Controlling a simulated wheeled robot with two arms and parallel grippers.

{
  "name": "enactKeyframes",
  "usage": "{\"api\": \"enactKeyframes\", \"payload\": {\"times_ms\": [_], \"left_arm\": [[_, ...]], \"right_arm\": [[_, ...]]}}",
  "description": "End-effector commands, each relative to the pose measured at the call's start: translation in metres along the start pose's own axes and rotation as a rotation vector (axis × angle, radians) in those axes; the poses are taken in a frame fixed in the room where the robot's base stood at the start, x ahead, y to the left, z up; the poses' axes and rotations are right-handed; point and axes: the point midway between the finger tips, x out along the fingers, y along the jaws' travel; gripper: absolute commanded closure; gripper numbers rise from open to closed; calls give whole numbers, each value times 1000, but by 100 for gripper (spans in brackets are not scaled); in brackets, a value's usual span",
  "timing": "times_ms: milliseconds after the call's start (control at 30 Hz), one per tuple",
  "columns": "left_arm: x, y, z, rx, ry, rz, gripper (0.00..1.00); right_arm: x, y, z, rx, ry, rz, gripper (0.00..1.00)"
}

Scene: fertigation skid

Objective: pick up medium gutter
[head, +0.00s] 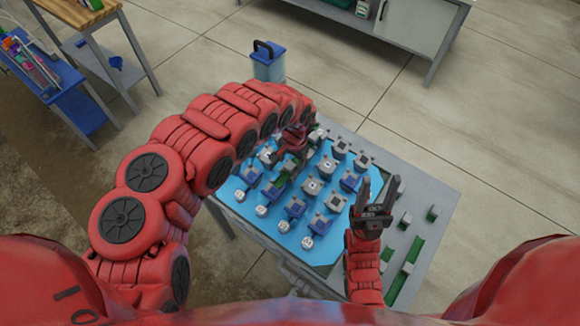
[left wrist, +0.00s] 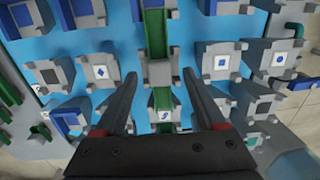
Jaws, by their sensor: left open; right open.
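Green gutter pieces of different lengths lie along the right part of the table; one (head: 417,248) is near the middle of that row, and a longer one (head: 398,285) is nearer me. I cannot tell for sure which is the medium one. In the left wrist view, a green gutter piece (left wrist: 155,35) sits in line with a grey holder, and a shorter green piece shows below it. My left gripper (left wrist: 159,75) is open above this holder, its fingers on either side. My right gripper (head: 380,182) is open and empty, above the table's right half.
The blue mat (head: 245,215) carries several rows of grey and blue blocks, some with white marked tops. A blue bin (head: 268,68) stands behind the table. A blue cart (head: 75,90) stands at the left, a white cabinet (head: 410,22) at the back.

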Motion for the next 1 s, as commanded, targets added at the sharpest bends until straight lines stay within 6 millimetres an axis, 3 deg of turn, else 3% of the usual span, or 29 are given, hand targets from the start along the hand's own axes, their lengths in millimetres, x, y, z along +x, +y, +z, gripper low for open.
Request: {"api": "enactKeyframes", "payload": {"times_ms": [200,533,933,1000], "left_arm": [[19,1,0,-2,-1,2,28],[22,-1,-1,-1,2,-2,28],[23,0,-1,-1,2,-1,100],[23,0,-1,-1,2,-1,100]], "right_arm": [[6,0,-1,0,0,0,50],[6,0,-1,0,0,0,50],[6,0,-1,0,0,0,50],[6,0,-1,0,0,0,50]]}}
